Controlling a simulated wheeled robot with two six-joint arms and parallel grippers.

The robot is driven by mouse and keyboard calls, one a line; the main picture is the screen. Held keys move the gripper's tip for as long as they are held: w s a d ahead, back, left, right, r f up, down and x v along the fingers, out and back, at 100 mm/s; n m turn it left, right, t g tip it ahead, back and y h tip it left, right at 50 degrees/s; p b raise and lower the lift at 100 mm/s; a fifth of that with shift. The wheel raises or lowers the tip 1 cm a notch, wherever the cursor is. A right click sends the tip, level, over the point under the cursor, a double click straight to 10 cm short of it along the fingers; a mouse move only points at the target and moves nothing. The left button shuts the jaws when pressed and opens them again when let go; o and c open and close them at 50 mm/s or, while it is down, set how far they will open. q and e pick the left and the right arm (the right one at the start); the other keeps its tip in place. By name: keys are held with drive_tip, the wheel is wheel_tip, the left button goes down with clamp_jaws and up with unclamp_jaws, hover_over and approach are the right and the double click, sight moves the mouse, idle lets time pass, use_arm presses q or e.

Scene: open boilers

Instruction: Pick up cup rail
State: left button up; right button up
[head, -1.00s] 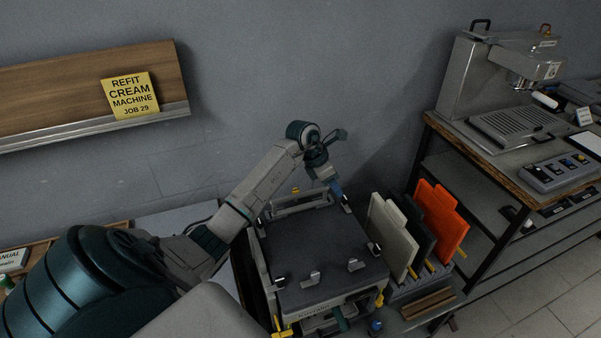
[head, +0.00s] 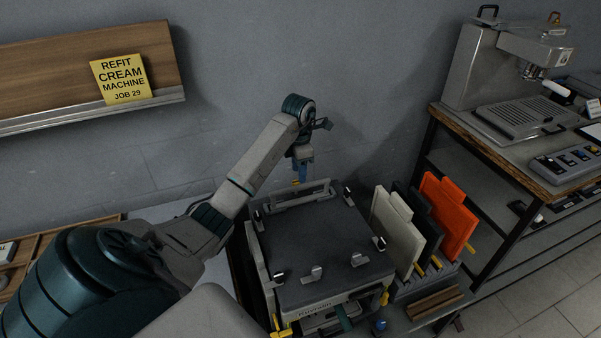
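A grey metal rail (head: 297,197), which looks like the cup rail, lies along the back edge of the dark machine top (head: 325,240). My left gripper (head: 302,178) points down with blue fingers, right over the rail's middle. Its fingertips are small and overlap the rail's back side, so I cannot tell whether they touch it or how far apart they are. My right gripper is not in view.
Upright cream (head: 391,226), dark and orange (head: 447,220) panels stand in a rack right of the machine. Small metal clips (head: 312,273) rise from the top's edges. A coffee machine (head: 500,75) stands on the right bench. The grey wall is close behind.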

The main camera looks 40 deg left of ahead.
sight(300, 185)
use_arm(q)
drive_tip(key=f+b, duration=0.2)
drive_tip(key=f, duration=0.1)
drive_tip(key=f+b, duration=0.1)
drive_tip(key=shift+d+f+b, duration=0.25)
drive_tip(key=shift+d+b, duration=0.05)
drive_tip(key=shift+f, duration=0.35)
drive_tip(key=shift+r, duration=0.1)
drive_tip(key=c, duration=0.8)
clamp_jaws()
